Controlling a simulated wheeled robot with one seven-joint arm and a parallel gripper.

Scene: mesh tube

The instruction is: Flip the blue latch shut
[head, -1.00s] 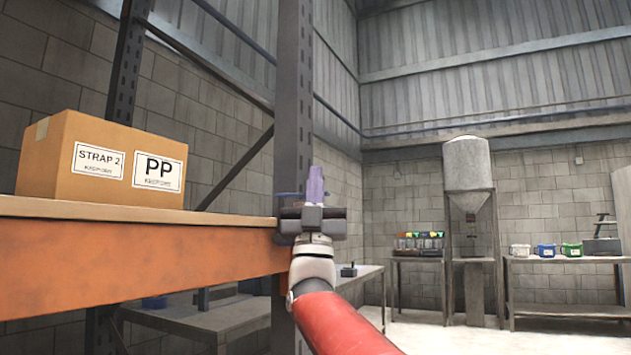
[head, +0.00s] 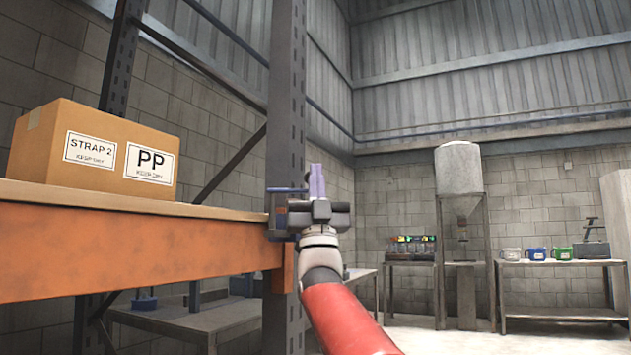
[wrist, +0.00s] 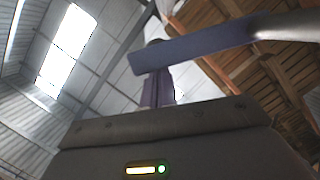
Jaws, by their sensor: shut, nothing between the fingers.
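The blue latch (head: 284,190) shows as a short, level blue bar on a grey fitting at the upright post, just left of my gripper. In the wrist view a blue bar (wrist: 190,47), which looks like the latch, crosses above the fingers from the right. My gripper (head: 316,180) points up beside the post with its pale purple fingers together and empty. Its fingers also show in the wrist view (wrist: 157,87), close below the bar's left part. I cannot tell whether they touch it.
The dark post (head: 286,90) and the orange shelf beam (head: 130,252) stand close to the left of my arm. A cardboard box (head: 95,155) sits on the shelf. A hopper (head: 459,170) and benches are far off at the right, with open floor before them.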

